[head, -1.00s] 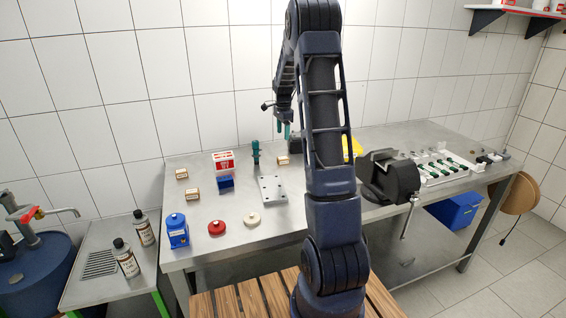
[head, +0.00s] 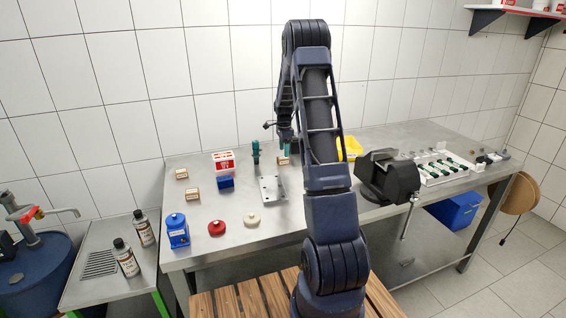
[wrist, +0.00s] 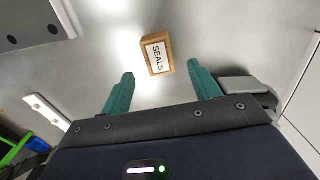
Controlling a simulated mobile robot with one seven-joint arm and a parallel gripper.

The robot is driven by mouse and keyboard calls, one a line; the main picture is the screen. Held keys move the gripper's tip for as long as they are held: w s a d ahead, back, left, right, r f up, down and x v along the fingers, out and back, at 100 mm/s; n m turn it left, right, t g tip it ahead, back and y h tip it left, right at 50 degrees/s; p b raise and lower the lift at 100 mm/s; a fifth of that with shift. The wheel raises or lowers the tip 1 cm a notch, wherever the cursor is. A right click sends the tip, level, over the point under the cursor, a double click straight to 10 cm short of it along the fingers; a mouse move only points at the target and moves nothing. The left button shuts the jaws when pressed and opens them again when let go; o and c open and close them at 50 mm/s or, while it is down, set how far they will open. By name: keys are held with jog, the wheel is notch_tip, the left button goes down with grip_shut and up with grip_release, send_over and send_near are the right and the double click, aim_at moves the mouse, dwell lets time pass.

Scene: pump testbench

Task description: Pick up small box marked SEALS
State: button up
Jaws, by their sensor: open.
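The small box marked SEALS (wrist: 157,55) lies on the steel table in the wrist view, its white label readable on a brown body. It sits ahead of and between the two green fingers of my gripper (wrist: 162,88), a little past their tips and not touching them. My gripper is open and empty.
Two similar small boxes (head: 192,195) (head: 182,174) stand at the left of the table. A vise (head: 388,176) stands at the right.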

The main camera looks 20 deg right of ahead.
aim_at(284, 158)
jog(key=shift+a+f, duration=0.1)
jog(key=shift+f, duration=2.3)
jog(key=c, duration=1.1)
jog(key=shift+r, duration=0.1)
